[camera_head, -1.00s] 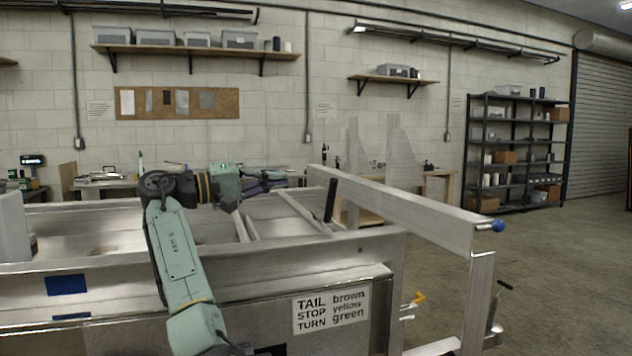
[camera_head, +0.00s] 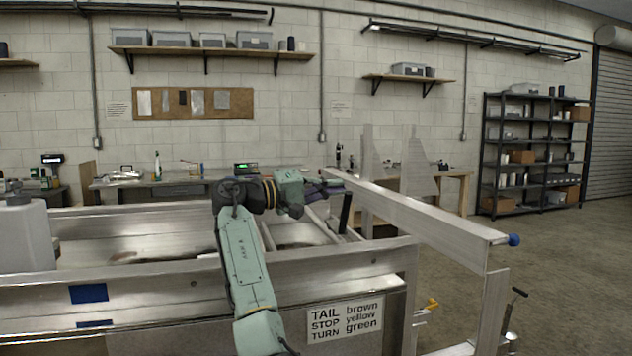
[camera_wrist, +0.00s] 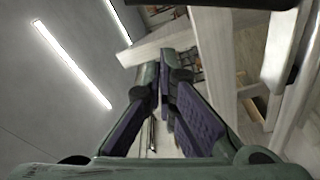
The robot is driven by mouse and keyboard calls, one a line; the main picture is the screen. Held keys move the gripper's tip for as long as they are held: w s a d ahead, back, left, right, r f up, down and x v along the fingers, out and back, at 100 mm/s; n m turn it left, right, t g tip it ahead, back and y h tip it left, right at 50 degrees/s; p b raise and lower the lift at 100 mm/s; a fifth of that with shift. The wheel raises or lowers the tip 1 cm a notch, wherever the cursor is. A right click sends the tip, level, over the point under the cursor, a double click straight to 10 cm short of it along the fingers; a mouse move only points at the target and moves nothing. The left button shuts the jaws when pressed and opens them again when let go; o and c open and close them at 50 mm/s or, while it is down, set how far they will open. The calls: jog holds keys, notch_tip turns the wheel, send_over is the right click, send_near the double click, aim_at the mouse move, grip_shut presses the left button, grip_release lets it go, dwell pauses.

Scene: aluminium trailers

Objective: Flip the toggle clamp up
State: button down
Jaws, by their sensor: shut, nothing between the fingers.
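The clamp handle cannot be made out clearly in the wrist view.
The aluminium trailer (camera_head: 150,285) fills the lower left. A long metal beam (camera_head: 430,215) with a blue end cap runs right of the handle. A yellow-handled part (camera_head: 431,303) and another black-handled part (camera_head: 514,305) are lower right. Open floor lies further right.

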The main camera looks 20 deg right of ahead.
jog(key=shift+s+a+f, duration=0.2)
jog(key=shift+s+f, duration=0.15)
jog(key=shift+s, duration=0.4)
jog(key=shift+s+a+f, duration=0.2)
jog(key=shift+s+f, duration=0.15)
jog(key=shift+s, duration=0.35)
jog(key=shift+s, duration=0.1)
jog(key=shift+s+m+b, duration=0.2)
jog(key=shift+m+b, duration=0.1)
jog(key=shift+m, duration=0.1)
